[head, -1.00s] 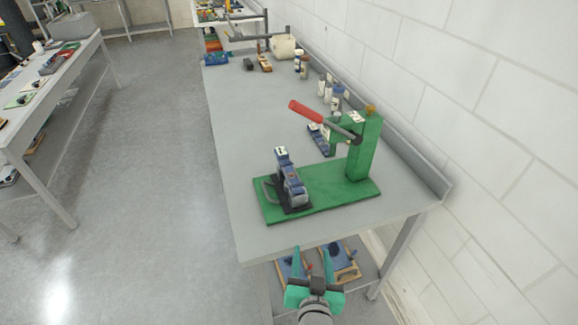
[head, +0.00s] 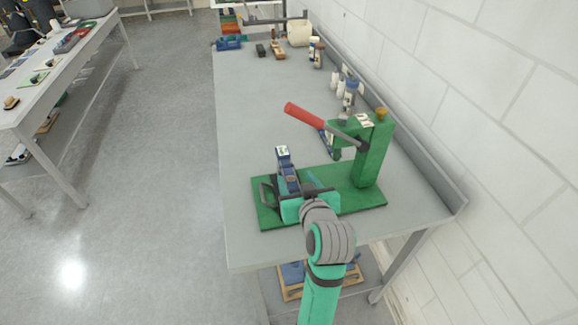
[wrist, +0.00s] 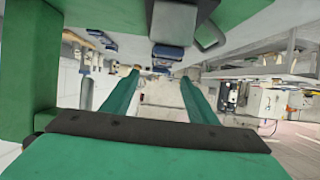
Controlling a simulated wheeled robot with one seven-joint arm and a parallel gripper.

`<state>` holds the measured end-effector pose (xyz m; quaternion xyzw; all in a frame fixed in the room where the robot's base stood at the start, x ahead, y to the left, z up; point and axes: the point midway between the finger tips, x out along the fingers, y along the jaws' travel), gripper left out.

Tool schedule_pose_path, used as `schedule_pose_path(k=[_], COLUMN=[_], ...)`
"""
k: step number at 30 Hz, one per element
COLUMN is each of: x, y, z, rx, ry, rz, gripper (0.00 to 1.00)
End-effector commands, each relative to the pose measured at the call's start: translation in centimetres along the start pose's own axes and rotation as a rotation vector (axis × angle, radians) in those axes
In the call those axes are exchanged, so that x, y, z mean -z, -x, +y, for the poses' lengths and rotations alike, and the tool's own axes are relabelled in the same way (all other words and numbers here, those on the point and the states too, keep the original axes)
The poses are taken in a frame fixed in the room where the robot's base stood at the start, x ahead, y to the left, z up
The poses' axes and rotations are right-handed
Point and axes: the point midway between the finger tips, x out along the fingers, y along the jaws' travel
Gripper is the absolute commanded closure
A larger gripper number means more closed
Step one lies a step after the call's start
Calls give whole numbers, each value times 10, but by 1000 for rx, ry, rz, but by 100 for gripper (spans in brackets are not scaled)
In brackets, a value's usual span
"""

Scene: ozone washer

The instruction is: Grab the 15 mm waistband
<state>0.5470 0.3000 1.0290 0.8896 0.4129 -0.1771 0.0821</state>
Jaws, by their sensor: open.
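No label is readable, so I cannot tell for sure which thing is the 15 mm waistband. A blue and grey piece (head: 284,165) with a white label stands in a black holder with a curved handle, on a green base plate (head: 352,203). My gripper (wrist: 158,78) is open, its two teal fingers apart with nothing seen held. In the head view my gripper is over the front of the plate, close to the blue piece, and hides its lower part. In the wrist view the blue piece (wrist: 168,52) is near the top, above the gap between the fingers.
A green press (head: 371,155) with a red lever (head: 304,115) rises from the plate's right side. Bottles (head: 349,95) stand behind it by the wall. The grey table (head: 255,105) is clear behind and left of the plate. Wooden trays (head: 292,292) lie on the shelf below.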

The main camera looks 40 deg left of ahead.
Motion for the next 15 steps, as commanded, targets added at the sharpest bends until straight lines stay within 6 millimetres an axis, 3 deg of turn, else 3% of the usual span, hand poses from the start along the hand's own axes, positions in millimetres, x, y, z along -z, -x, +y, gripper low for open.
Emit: schedule_pose_path(k=[10, 15], x=[-1, -1], y=[-29, -53], z=[-1, -5], rx=[0, 0], ry=[-1, 1], rz=[-1, -1], gripper=[47, 47])
